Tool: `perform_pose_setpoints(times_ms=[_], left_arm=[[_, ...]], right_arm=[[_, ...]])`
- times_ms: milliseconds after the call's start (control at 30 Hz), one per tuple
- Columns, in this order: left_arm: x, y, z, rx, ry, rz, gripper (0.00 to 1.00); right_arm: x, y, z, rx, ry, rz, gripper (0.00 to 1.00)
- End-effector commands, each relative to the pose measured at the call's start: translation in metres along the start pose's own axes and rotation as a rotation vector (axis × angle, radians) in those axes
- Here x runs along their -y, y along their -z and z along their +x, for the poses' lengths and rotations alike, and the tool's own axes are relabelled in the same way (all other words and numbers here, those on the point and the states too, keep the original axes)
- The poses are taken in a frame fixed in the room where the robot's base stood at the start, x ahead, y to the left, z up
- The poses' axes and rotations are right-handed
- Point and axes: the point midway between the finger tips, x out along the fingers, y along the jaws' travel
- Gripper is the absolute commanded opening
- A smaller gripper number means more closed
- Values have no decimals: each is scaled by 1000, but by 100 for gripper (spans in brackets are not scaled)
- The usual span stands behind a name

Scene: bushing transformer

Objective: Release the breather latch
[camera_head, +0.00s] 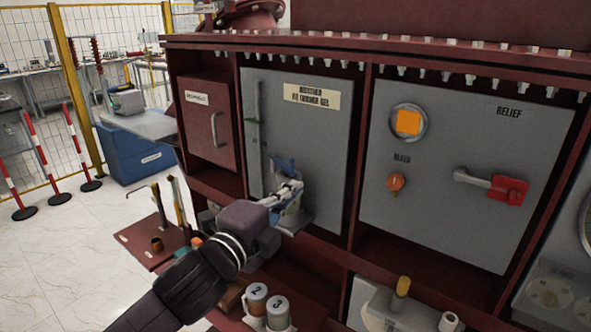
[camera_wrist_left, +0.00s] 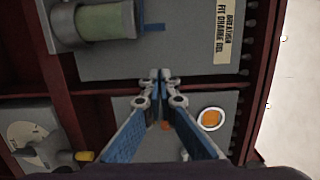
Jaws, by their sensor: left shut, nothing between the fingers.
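The breather panel (camera_head: 312,128) is a grey plate with a label and a thin vertical pipe (camera_head: 256,125). My left gripper (camera_head: 287,182), with blue finger pads, is in front of its lower part. The gripper is shut and empty; its tips meet in the left wrist view (camera_wrist_left: 160,76). The breather (camera_wrist_left: 104,20), a greenish cylinder with a grey collar, is at the top left there, apart from the fingertips. In the head view the gripper largely covers the breather. I cannot make out the latch clearly. My right gripper is not in view.
Numbered cans (camera_head: 278,312) stand below my arm. A closed door (camera_head: 208,118) is at left.

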Motion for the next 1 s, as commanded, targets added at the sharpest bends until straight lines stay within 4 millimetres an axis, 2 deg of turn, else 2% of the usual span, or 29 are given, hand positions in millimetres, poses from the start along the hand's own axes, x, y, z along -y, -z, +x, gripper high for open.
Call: perform_pose_setpoints(times_ms=[167,333,867,1000], left_arm=[[0,0,1,1,-1,-2,0],[1,0,14,2,-2,-5,0],[2,0,100,1,-2,-5,0],[2,-22,93,5,-4,-1,0]], right_arm=[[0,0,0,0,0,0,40],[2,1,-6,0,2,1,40],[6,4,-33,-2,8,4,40],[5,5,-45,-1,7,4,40]])
